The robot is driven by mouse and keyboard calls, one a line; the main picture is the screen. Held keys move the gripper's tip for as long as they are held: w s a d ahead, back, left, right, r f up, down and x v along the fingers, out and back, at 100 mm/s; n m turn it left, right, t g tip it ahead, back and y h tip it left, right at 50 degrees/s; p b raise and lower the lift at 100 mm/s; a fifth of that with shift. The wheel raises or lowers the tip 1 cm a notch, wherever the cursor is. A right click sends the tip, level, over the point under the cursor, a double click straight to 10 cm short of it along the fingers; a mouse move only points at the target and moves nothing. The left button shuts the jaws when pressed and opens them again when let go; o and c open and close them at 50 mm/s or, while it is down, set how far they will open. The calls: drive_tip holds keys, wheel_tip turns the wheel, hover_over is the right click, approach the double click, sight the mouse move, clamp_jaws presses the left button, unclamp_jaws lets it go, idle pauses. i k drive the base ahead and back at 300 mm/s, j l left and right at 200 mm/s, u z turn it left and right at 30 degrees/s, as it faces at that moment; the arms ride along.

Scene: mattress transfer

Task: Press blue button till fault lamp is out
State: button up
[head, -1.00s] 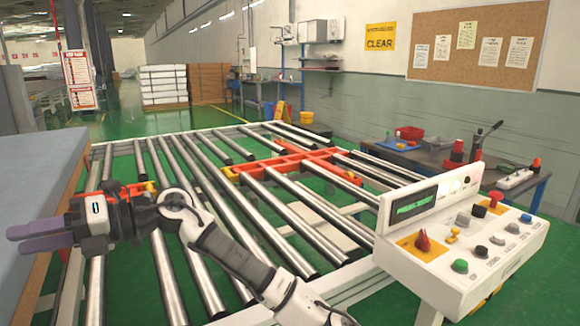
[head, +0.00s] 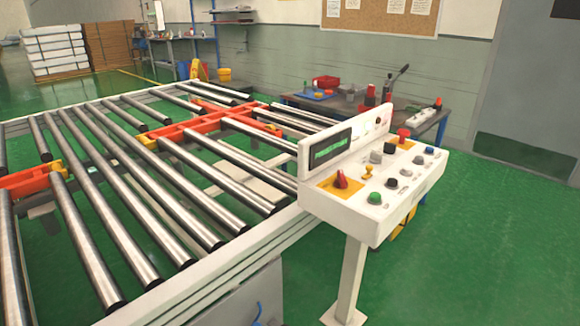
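The control console (head: 350,218) stands on a white post at the right of the roller table. The blue button (head: 429,150) is at the far right end of the front row on its sloping top. A green button (head: 374,198), a black button and grey buttons share that row. Small lamps (head: 378,123) sit on the upright panel beside the dark green display (head: 330,148). Their labels are too small to read, and I cannot tell which is the fault lamp or whether it is lit. My gripper is not in view.
The roller table (head: 150,190) with orange transfer rails fills the left. A red knob (head: 341,180) and red mushroom button (head: 403,134) are also on the console. A workbench (head: 440,115) with tools stands behind. The green floor (head: 490,240) at right is clear.

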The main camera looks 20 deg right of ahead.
sight(429, 150)
drive_tip(key=z, duration=1.25)
drive_tip(key=i+l, duration=2)
drive_tip(key=i+j, duration=0.05)
